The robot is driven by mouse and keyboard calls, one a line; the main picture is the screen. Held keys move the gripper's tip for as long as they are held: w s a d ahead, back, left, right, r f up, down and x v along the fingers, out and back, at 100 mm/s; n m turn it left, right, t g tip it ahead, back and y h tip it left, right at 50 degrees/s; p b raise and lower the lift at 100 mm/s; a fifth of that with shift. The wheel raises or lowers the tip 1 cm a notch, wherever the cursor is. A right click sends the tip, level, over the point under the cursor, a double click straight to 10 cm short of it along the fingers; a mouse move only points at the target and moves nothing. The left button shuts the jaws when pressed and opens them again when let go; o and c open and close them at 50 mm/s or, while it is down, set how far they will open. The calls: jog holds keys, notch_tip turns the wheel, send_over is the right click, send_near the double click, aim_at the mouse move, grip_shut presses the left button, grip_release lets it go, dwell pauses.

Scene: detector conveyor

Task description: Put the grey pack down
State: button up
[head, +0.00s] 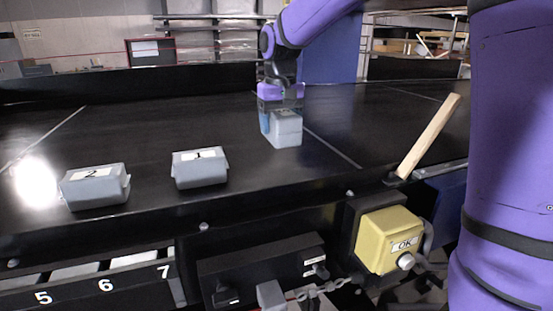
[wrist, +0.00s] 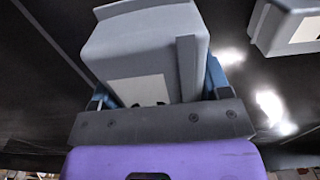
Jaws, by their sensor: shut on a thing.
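My gripper (head: 281,108) is above the black conveyor belt (head: 240,180), right of its middle, pointing down. It is shut on a grey pack (head: 287,132) with a pale label. The held pack is close to the belt; I cannot tell whether it touches it. In the wrist view the held pack (wrist: 140,50) fills the space between the blue fingers, its label partly hidden by the gripper body. A grey pack labelled 1 (head: 200,171) and a grey pack labelled 2 (head: 95,188) stand on the belt to the left. One other pack (wrist: 288,28) shows in the wrist view.
A wooden bar (head: 430,136) leans up at the belt's right side. A yellow box marked OK (head: 388,240) sits at the front edge. Numbered slots 5, 6 and 7 (head: 105,286) are at the lower left. The belt behind the packs is clear.

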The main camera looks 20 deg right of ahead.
jog(key=shift+f, duration=4.15)
jog(key=shift+f, duration=0.15)
jog(key=o, duration=1.2)
